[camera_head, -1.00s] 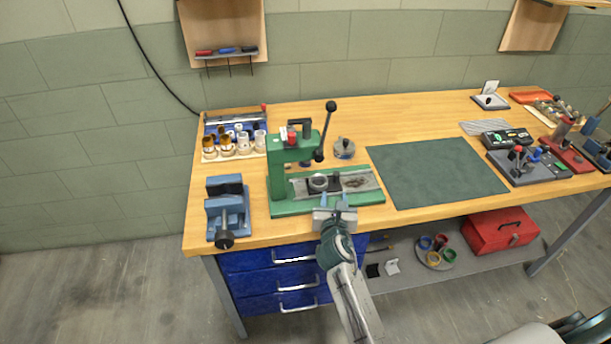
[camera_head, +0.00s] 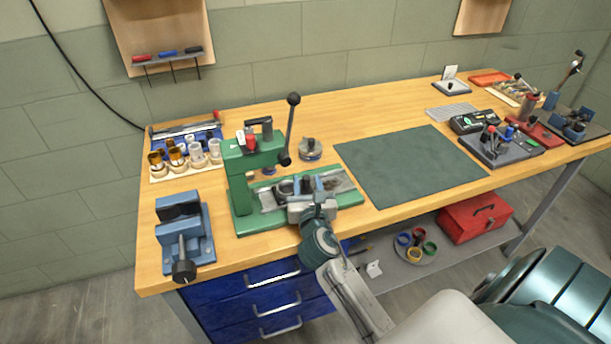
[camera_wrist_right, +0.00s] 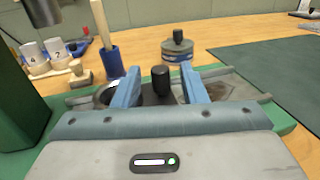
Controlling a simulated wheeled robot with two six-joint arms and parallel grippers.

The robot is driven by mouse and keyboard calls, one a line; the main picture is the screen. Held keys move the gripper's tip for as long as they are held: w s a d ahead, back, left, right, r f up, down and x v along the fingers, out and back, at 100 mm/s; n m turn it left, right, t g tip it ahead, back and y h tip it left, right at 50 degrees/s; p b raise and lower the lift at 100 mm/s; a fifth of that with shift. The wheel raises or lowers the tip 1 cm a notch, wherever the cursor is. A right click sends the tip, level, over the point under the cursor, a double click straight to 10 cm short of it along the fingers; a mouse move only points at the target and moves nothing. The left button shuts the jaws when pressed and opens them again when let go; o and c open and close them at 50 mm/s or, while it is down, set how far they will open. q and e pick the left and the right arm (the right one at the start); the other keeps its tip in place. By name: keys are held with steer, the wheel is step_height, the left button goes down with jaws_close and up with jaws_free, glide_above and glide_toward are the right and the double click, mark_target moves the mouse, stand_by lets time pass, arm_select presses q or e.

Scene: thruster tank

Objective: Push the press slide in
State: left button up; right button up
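The green arbor press (camera_head: 238,180) stands at the left of the bench, with its lever (camera_head: 290,125) up. Its slide lies in the rail on the green base (camera_head: 250,221), largely hidden by my right gripper in the head view. In the right wrist view the slide shows as a dark plate with an upright black knob (camera_wrist_right: 161,79) and a round ring nest (camera_wrist_right: 108,94) at its left. My right gripper (camera_head: 300,186) is open over the slide. Its blue fingers stand left and right of the knob, with visible gaps. My left gripper is not in view.
A blue vise (camera_head: 184,235) stands left of the press. Cups on a wooden rack (camera_head: 186,160) and a round metal tin (camera_head: 310,149) are behind and beside it. A green mat (camera_head: 410,165) leaves clear room to the right.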

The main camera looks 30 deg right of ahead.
mark_target(292, 191)
steer(key=shift+x, duration=1.3)
jaws_close()
steer(key=shift+w+a+p, duration=0.15)
steer(key=shift+a+p, duration=0.15)
steer(key=shift+a, duration=0.55)
steer(key=shift+w+a+p, duration=0.2)
steer(key=shift+a+p, duration=0.1)
steer(key=shift+a, duration=0.75)
steer(key=shift+d, duration=0.1)
